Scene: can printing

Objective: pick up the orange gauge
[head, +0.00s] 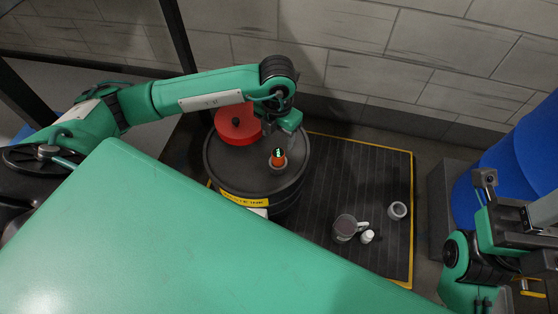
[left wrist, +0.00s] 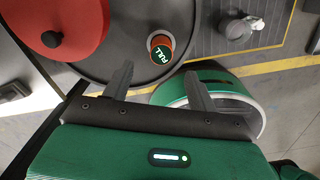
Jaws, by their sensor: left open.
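The orange gauge (head: 279,158) stands on top of a dark drum (head: 235,165), in a light ring-shaped fitting. My left gripper (head: 291,122) is above the drum near the gauge. In the left wrist view the left gripper's fingers (left wrist: 158,82) are spread and empty, with the gauge just beyond the tips and between them. My right gripper (head: 487,180) is at the right edge, away from the drum; its jaw state is unclear.
A red round part (head: 232,130) with a black knob sits on the drum behind and left of the gauge. A mug (head: 345,228), a small white item (head: 367,237) and a grey ring (head: 397,211) are on the dark mat (head: 340,175). A blue barrel (head: 505,165) stands at right.

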